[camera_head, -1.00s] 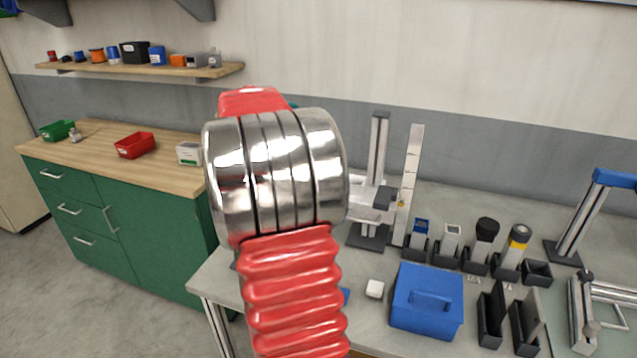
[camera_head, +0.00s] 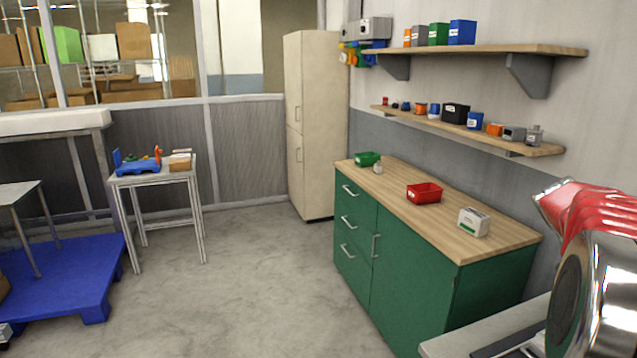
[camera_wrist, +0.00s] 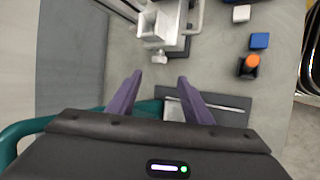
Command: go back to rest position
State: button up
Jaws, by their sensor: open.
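My gripper (camera_wrist: 160,84) shows in the wrist view with its two purple fingers apart and nothing between them. It is over the grey bench top (camera_wrist: 215,65), apart from the metal stand (camera_wrist: 180,42) at the top of that view. A dark flat piece with a light metal strip lies below the fingers, partly hidden by my gripper. In the head view my red and chrome arm (camera_head: 605,275) fills the right edge; the gripper itself is not visible there.
In the wrist view a white cube (camera_wrist: 241,13), a blue block (camera_wrist: 259,41) and an orange-topped item (camera_wrist: 251,62) stand right of the gripper. In the head view a green cabinet (camera_head: 410,275) carries a red bin (camera_head: 424,194). The floor (camera_head: 230,290) left of it is clear.

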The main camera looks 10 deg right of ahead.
jog(key=w+a+f+m+t+y, duration=0.1)
jog(key=a+f+m+t+y, duration=0.15)
jog(key=a, duration=0.85)
jog(key=w+a+f+m+t+y, duration=0.15)
jog(key=a+f, duration=0.25)
jog(key=a, duration=0.7)
jog(key=s+a+r+n+t+y, duration=0.1)
jog(key=s+a+n+t, duration=0.1)
jog(key=a, duration=1.2)
jog(key=s+a+r+n+t+y, duration=0.1)
jog(key=s+a+n+t+y, duration=0.1)
jog(key=a, duration=1.3)
jog(key=s+t, duration=0.1)
jog(key=s, duration=0.1)
jog(key=shift+s, duration=0.4)
jog(key=shift+d, duration=0.1)
jog(key=shift+c, duration=0.7)
jog(key=shift+c, duration=1.2)
jog(key=shift+d, duration=0.1)
